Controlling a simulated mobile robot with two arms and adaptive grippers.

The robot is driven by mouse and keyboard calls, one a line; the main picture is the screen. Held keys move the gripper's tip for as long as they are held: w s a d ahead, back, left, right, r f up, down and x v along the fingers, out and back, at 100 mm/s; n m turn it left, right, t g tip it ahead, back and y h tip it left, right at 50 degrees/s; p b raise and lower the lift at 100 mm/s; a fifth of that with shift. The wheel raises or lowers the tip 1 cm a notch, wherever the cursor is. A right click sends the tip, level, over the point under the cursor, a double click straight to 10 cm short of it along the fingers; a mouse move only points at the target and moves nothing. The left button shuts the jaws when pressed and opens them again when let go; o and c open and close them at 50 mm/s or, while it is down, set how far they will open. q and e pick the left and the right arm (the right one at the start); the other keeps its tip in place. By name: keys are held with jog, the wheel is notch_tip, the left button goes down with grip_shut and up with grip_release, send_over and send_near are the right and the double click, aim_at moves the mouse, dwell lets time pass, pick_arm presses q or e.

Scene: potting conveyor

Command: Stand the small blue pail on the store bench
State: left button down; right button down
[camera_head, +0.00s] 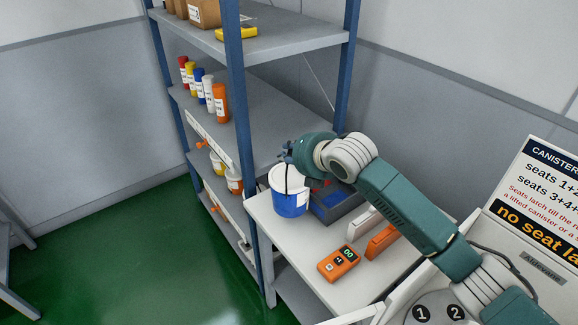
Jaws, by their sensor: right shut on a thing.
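The small pail (289,203) is blue below with a white upper part and rim. It is upright at the back left corner of the white bench (294,243). Its base is at the bench top in the picture, but I cannot tell whether it touches. My right gripper (287,163) is at the pail's top, shut on it, with a dark finger or handle running down in front of the rim. The gripper and wrist hide part of the pail's top. My left gripper is not in view.
A dark blue-grey bin (338,207) stands close right of the pail. An orange handheld meter (338,263) and an orange block (382,241) lie nearer on the bench. A blue-post shelf (240,110) with coloured canisters (205,88) rises behind. A lettered sign (540,190) stands right.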

aim_at(282, 168)
jog(key=shift+f, duration=0.35)
jog(key=shift+f+p, duration=0.6)
jog(key=shift+f, duration=1.6)
jog(key=c, duration=2.1)
grip_release()
jog(key=shift+f, duration=0.3)
jog(key=o, duration=0.5)
jog(key=shift+c, duration=0.2)
jog(key=shift+o, duration=0.3)
jog(key=shift+s, duration=0.1)
jog(key=shift+r, duration=0.1)
